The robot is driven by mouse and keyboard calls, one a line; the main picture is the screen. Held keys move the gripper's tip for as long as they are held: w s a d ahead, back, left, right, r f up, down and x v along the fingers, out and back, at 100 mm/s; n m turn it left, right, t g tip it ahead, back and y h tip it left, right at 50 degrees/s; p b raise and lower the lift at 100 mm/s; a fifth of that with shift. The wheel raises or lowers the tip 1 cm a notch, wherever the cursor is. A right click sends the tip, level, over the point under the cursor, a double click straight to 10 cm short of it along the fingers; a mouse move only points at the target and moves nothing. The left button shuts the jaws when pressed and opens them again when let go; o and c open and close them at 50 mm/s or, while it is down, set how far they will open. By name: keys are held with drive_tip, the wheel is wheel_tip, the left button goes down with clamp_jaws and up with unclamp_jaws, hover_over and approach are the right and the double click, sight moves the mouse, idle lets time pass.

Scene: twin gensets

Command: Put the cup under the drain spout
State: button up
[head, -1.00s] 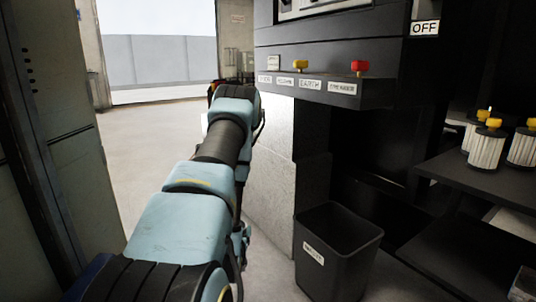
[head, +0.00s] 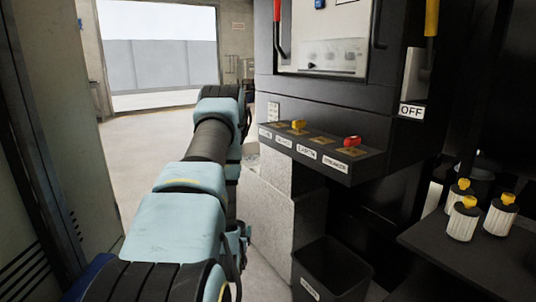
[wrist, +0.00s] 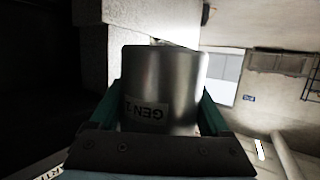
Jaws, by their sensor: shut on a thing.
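In the head view my arm reaches forward beside the black cabinet, and the gripper and cup are hidden behind the arm's far end. I cannot make out a drain spout in either view.
Several white filters with yellow tops (head: 462,219) stand on a dark shelf (head: 470,255) at right. Open floor (head: 145,150) lies ahead left.

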wheel_tip(320, 180, up, 3)
drive_tip(key=shift+f+p, duration=0.15)
drive_tip(key=shift+p, duration=0.55)
drive_tip(key=shift+s+r, duration=0.15)
drive_tip(key=shift+r, duration=0.05)
drive_tip(key=v, duration=0.5)
drive_tip(key=shift+r, duration=0.35)
